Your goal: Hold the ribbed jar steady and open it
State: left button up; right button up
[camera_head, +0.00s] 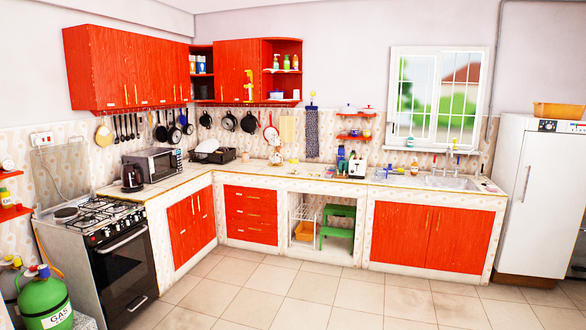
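I cannot make out a ribbed jar for certain at this distance. A small pale object (276,158) on the back counter, near the corner, may be a jar, but its surface is too small to tell. Several bottles (341,160) stand farther right on the same counter, beside a toaster (357,168). Neither of my grippers is in view, and nothing is seen being held.
The tiled floor (300,302) is clear. The stove (100,235) and green gas cylinder (45,300) are at left, the fridge (541,200) at right. A counter (320,183) runs along the back, with pans (249,122) hanging above and a green stool (338,228) below.

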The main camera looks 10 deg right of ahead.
aim_at(293, 167)
jog(key=i+l+z, duration=0.1)
jog(key=i+z, duration=0.4)
jog(key=i, duration=5.05)
jog(key=j, duration=0.1)
